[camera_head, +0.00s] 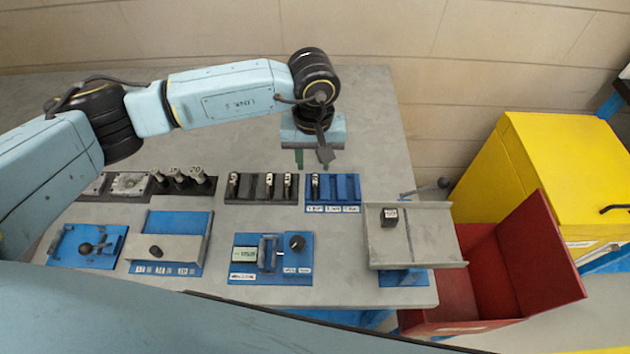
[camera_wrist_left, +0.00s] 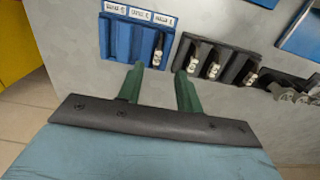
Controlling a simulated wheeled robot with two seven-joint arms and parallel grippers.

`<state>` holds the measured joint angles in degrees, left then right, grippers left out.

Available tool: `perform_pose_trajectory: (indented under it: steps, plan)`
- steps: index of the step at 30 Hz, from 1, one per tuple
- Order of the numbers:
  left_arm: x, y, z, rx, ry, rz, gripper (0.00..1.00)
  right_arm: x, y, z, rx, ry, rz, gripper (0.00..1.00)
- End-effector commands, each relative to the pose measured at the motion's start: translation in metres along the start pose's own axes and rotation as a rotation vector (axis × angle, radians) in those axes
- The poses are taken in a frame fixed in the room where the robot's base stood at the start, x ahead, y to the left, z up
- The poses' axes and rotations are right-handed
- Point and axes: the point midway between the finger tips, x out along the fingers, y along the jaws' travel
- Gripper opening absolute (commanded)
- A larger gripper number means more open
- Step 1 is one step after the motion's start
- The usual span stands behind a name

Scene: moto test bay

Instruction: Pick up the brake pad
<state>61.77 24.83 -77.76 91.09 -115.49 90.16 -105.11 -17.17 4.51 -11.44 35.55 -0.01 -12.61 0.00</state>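No part is marked as the brake pad, and I cannot tell for sure which one it is. A small dark block (camera_head: 390,216) with a white label sits on the grey tilted tray (camera_head: 430,238) at the right of the bench. Slim silver-topped parts stand in the black rack (camera_head: 262,199) and one in the blue rack (camera_head: 346,190). My left gripper (camera_head: 313,160) hangs above and behind these racks. In the left wrist view its green fingers (camera_wrist_left: 160,70) are apart with nothing between them, pointing towards the blue rack (camera_wrist_left: 125,42) and black rack (camera_wrist_left: 228,50). My right gripper is out of view.
A blue fixture (camera_head: 240,278) with a black knob stands at the front middle. More blue fixtures and a dark stand (camera_head: 180,186) with silver-topped parts are at left. A red bin (camera_head: 535,265) and yellow cabinet (camera_head: 570,165) are right of the bench. The rear bench is clear.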

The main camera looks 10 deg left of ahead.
Motion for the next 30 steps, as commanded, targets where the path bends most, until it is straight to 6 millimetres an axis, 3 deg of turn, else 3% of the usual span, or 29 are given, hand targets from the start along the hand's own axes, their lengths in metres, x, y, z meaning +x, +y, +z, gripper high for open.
perform_pose_trajectory:
  steps: [5, 15, 23, 30]
  plan:
    - [0.012, 0.001, 0.000, -0.001, -0.002, 0.000, 0.35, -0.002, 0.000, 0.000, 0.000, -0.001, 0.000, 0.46]
    - [0.056, 0.004, -0.003, -0.002, -0.003, 0.002, 0.35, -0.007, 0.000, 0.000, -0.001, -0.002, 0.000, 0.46]
    - [0.059, 0.004, -0.003, 0.000, 0.000, 0.002, 0.35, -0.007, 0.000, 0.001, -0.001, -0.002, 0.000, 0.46]
    - [0.059, 0.004, -0.003, -0.001, 0.000, 0.002, 0.07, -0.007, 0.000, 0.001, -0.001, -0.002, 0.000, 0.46]
